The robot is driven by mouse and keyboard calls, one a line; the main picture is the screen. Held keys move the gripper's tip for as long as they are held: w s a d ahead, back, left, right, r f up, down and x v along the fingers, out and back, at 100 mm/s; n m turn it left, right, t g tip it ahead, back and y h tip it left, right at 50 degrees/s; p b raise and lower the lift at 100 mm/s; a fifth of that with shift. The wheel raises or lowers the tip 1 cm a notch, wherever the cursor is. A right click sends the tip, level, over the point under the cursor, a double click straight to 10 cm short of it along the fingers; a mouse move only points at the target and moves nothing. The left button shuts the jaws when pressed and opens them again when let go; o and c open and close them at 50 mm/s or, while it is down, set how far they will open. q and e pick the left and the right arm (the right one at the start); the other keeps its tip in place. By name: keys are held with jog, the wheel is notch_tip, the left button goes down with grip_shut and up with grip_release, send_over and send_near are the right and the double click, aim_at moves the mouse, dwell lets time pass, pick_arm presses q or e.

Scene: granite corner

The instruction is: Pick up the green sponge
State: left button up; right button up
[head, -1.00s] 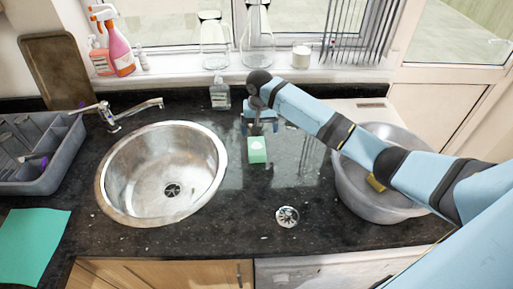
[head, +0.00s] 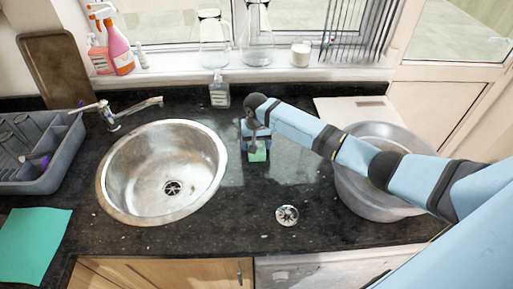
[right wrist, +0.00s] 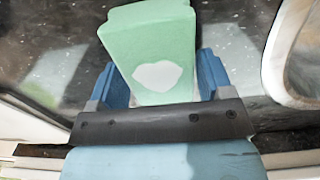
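The green sponge (head: 257,155) stands on the dark counter to the right of the sink, partly hidden in the head view by my right gripper (head: 256,143). In the right wrist view the sponge (right wrist: 155,50) shows a pale patch and sits tilted between the two blue fingers of my right gripper (right wrist: 165,85). The fingers are spread, one on each side of it; whether they touch it is hard to tell. My left gripper is not in view.
A round steel sink (head: 107,205) with a tap (head: 125,113) lies to the left. A soap bottle (head: 219,93) stands behind the sponge. A grey basin (head: 350,200) is on the right under my arm. A grey rack (head: 50,180) is at far left.

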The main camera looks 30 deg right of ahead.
jog(key=c, duration=0.6)
jog(key=shift+c, duration=0.2)
notch_tip(320, 180, up, 20)
jog(key=b, duration=0.1)
